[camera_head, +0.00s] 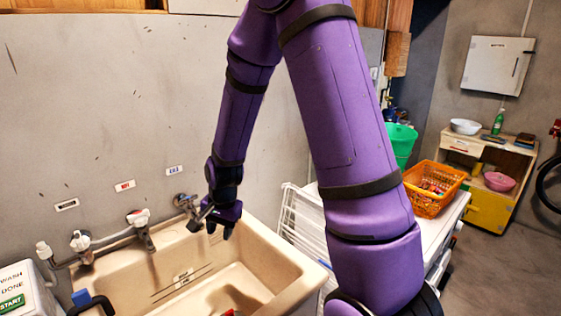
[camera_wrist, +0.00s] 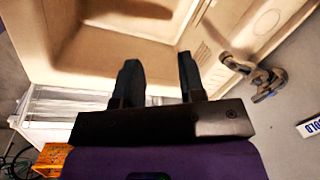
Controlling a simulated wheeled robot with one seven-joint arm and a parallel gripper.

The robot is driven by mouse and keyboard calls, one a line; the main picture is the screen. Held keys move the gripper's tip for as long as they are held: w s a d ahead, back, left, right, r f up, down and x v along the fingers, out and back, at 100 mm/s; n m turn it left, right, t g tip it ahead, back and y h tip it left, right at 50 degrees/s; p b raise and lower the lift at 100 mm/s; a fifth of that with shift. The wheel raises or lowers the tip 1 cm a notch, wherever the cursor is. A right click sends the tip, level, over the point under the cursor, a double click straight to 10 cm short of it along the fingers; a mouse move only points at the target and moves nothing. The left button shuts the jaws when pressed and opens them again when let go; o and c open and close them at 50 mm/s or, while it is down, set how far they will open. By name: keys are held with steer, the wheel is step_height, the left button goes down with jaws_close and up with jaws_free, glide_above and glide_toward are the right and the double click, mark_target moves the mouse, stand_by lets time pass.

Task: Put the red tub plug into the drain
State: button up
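The beige utility sink (camera_head: 270,262) stands at the lower left in the head view, and its basin fills the top of the wrist view (camera_wrist: 60,40). A small red thing (camera_head: 229,312) shows at the bottom edge of the head view, inside the basin; it may be the red plug, but it is mostly cut off. I cannot make out the drain. My gripper (camera_head: 220,231) hangs over the sink's back right corner, near the right tap. In the wrist view my gripper (camera_wrist: 158,72) has two dark fingers apart with nothing between them.
Taps (camera_head: 140,222) line the sink's back wall; the right tap (camera_wrist: 254,74) is close to my gripper. A white drying rack (camera_head: 300,225) stands right of the sink. Beyond are an orange basket (camera_head: 436,190) and a green bucket (camera_head: 402,142). A blue-handled object (camera_head: 88,301) is at lower left.

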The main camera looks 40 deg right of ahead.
steer(key=s+r+n+t, duration=0.1)
steer(key=s+r+n, duration=0.3)
steer(key=r, duration=0.5)
steer(key=s+r+n+t, duration=0.15)
steer(key=s+r, duration=0.35)
steer(key=r, duration=0.5)
steer(key=s+r+n+t+h, duration=0.1)
steer(key=s+r+n, duration=0.5)
steer(key=s, duration=0.8)
steer(key=v, duration=0.2)
steer(key=shift+r, duration=0.4)
